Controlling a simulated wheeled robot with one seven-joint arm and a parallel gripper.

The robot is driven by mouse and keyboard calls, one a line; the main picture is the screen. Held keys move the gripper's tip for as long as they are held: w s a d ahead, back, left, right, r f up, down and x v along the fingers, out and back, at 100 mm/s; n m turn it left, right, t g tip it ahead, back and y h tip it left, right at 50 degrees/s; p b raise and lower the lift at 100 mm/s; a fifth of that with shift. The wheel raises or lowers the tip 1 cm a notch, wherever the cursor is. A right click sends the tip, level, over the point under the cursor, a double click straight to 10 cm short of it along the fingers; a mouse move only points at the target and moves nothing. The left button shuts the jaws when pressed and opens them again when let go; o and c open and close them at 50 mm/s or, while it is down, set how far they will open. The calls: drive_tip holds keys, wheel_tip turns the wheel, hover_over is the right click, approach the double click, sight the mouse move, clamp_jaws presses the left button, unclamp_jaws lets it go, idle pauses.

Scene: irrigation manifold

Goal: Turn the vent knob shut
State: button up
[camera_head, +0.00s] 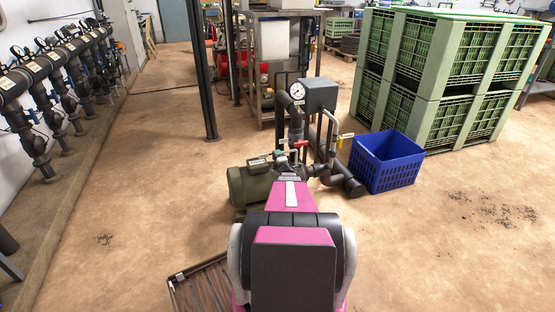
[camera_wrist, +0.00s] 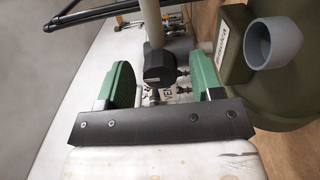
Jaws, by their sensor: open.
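In the wrist view, a dark, many-sided knob (camera_wrist: 160,67) sits on a small metal fitting, with a partly hidden label (camera_wrist: 168,91) below it. I take it to be the vent knob. My gripper (camera_wrist: 163,78) is open, with one green finger pad to the left of the knob and one to the right. Gaps show between the knob and both pads. In the head view my own arm covers the spot, and I cannot make out the knob there.
A green pump motor (camera_head: 250,184) stands by the arm, with a pressure gauge (camera_head: 297,91), a grey box (camera_head: 320,95) and a red-handled valve (camera_head: 299,144) behind. A blue crate (camera_head: 388,172) and green bins (camera_head: 440,75) stand right. A grey pipe cup (camera_wrist: 272,45) is right of the gripper.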

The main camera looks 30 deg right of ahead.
drive_tip(key=v, duration=1)
drive_tip(key=shift+s, duration=0.25)
drive_tip(key=shift+a, duration=0.25)
drive_tip(key=w+a+r+m+g, duration=0.15)
drive_tip(key=a+m+g, duration=0.3)
drive_tip(key=a, duration=0.45)
drive_tip(key=a+r+m+g, duration=0.3)
drive_tip(key=a+m+g, duration=0.15)
drive_tip(key=a, duration=0.35)
drive_tip(key=s+a+r+m+g+y, duration=0.2)
drive_tip(key=s+a, duration=0.5)
drive_tip(key=a, duration=0.5)
drive_tip(key=s+a+r+m+g+y, duration=0.2)
drive_tip(key=s+a+r+m+g, duration=0.2)
drive_tip(key=a, duration=0.9)
drive_tip(key=s+g, duration=0.2)
drive_tip(key=s, duration=0.2)
drive_tip(key=shift+g, duration=0.3)
